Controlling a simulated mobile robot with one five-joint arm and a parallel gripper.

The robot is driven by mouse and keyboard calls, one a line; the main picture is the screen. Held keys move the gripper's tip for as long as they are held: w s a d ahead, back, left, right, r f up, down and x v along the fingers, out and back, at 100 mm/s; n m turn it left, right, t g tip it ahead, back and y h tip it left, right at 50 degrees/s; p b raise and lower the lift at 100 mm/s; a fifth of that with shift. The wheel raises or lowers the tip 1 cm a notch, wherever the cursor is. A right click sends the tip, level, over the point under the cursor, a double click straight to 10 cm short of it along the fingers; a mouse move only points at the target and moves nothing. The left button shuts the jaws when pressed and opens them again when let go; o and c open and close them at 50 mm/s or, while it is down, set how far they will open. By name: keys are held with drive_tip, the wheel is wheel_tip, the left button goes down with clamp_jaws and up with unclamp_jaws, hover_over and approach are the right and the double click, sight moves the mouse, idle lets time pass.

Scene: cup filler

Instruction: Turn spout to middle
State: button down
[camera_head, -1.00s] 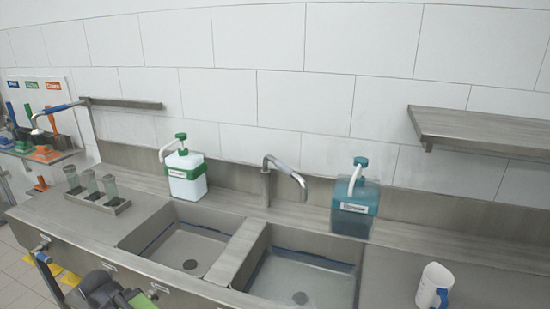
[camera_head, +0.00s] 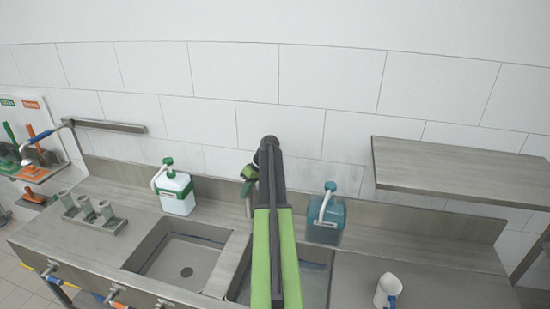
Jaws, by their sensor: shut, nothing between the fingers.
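The spout's upright pipe (camera_head: 248,207) stands at the back of the counter, between the two basins. My arm hides the bent upper part, so I cannot tell which way the spout points. My gripper (camera_head: 248,178) shows small and partly covered, left of my arm's black elbow and close to the top of the pipe. It is shut with nothing in it. I cannot tell whether it touches the spout. The left basin (camera_head: 150,250) is open to view. The right basin (camera_head: 318,275) is partly behind my green and black arm.
A white and green dispenser (camera_head: 175,197) stands left of the spout and a teal dispenser (camera_head: 325,222) stands right. A white jug (camera_head: 386,289) is on the right counter. A cup rack (camera_head: 95,225) is at left. A metal shelf (camera_head: 450,168) juts out at upper right.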

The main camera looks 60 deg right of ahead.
drive_tip(key=s+d+r+t+p, duration=0.15)
drive_tip(key=s+d+r, duration=0.25)
drive_tip(key=s+d, duration=0.4)
drive_tip(key=s+d+r+t+p, duration=0.15)
drive_tip(key=s+d+r, duration=0.35)
drive_tip(key=d, duration=0.5)
drive_tip(key=w+a+f+b, duration=0.5)
drive_tip(key=a+f+b, duration=0.1)
drive_tip(key=f+b, duration=0.3)
drive_tip(key=shift+w+a+f+m+g, duration=0.3)
drive_tip(key=shift+a+f+g, duration=0.1)
drive_tip(key=shift+f, duration=0.15)
